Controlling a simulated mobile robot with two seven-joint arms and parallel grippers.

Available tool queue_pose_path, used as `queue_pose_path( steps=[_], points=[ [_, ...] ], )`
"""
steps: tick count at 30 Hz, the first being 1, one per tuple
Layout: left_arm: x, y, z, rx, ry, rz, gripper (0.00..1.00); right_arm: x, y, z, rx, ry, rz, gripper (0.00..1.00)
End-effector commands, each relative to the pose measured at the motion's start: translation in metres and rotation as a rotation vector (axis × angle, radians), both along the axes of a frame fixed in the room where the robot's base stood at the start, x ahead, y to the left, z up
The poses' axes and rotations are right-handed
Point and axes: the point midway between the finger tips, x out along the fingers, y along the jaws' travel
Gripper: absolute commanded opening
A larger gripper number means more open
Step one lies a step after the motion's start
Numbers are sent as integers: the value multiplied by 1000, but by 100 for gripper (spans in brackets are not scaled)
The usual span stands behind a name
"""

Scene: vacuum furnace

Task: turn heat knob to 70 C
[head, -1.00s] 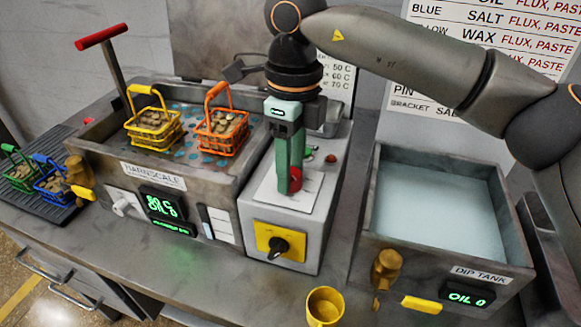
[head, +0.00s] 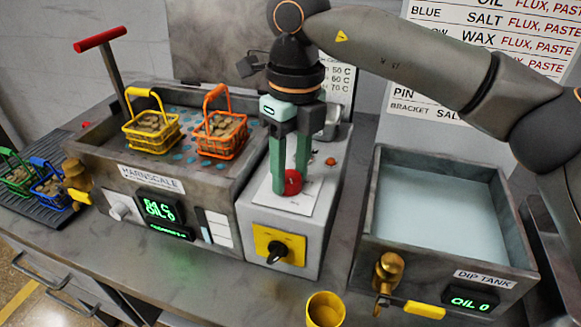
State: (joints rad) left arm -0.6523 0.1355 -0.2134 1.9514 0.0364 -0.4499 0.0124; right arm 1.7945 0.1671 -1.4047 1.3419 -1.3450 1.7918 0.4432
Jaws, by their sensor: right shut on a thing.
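A round red knob (head: 292,184) sits over a white card on top of the grey control box, right of the tank labelled HARNSCALE. My right gripper (head: 290,188) points down with its green fingers on either side of the red knob, shut on it. The fingers partly hide the knob, and I cannot read any scale marks on the card. The tank's green display (head: 160,207) is too blurred to read surely. My left gripper is not in view.
A black knob on a yellow plate (head: 263,246) is on the box's front. A yellow basket (head: 150,133) and an orange basket (head: 222,137) stand in the tank. The dip tank (head: 375,215) is at right, with a yellow cup (head: 324,308) in front.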

Motion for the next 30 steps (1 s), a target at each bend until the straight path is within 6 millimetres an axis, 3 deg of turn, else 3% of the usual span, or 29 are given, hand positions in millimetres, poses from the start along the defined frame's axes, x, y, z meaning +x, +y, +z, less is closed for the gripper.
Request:
queue_pose_path(
  steps=[3, 4, 12, 22, 30],
  points=[
    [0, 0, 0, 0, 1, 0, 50, 1, 0, 1, 3, -1, -4, 0],
    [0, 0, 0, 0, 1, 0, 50, 1, 0, 1, 3, -1, -4, 47],
    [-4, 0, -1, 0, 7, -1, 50, 0, 0, 1, 1, 0, -1, 76],
    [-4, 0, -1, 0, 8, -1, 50, 1, 0, 6, 1, -1, -1, 76],
    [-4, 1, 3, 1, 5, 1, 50, 2, -1, 58, 3, -3, -1, 76]
  ],
)
